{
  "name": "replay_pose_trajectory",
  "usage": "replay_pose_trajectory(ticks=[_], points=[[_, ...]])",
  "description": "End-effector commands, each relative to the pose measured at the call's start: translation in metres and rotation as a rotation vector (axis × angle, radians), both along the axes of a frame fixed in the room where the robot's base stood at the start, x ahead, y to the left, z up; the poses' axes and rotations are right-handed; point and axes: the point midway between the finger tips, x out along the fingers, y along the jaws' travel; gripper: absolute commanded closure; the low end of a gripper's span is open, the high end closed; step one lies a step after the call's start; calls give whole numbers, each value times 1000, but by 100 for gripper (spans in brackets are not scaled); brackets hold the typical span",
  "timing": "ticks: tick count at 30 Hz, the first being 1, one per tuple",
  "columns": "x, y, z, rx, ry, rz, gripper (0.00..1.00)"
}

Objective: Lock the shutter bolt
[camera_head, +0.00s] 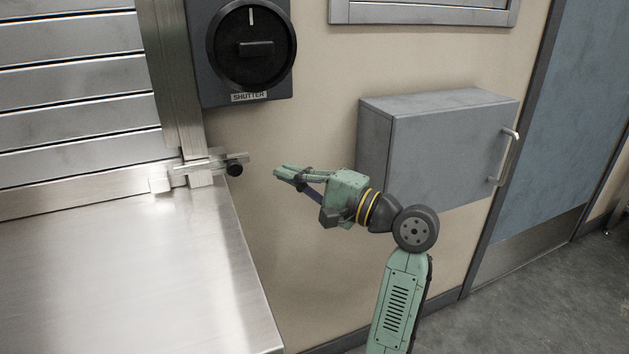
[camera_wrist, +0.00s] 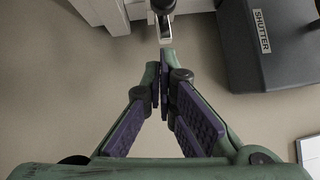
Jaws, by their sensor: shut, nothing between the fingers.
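The shutter bolt (camera_head: 208,165) is a metal sliding bar with a round black knob (camera_head: 235,168) at its right end, low on the shutter's right frame. In the wrist view the black knob (camera_wrist: 163,5) and the bar's end (camera_wrist: 165,30) show at the top, just beyond my fingertips. My gripper (camera_head: 277,172) is shut and empty, pointing left at the knob, with a small gap between them in the head view. My gripper's fingertips (camera_wrist: 160,62) meet in the wrist view. The slatted metal shutter (camera_head: 75,95) is down to the counter.
A black rotary switch box labelled SHUTTER (camera_head: 270,80) is on the wall above the bolt; it also shows in the wrist view (camera_wrist: 275,60). The steel counter (camera_head: 130,270) lies below left. A grey wall cabinet (camera_head: 430,150) is behind my gripper, and a blue door (camera_head: 560,130) stands at right.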

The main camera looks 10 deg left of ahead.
Motion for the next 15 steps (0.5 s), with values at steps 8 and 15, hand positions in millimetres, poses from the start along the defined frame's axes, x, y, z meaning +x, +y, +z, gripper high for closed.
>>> replay_pose_trajectory(ticks=[8, 15], points=[[-9, 39, 7, 0, -1, 1, 100], [-13, 47, 8, 0, 0, -1, 100]])
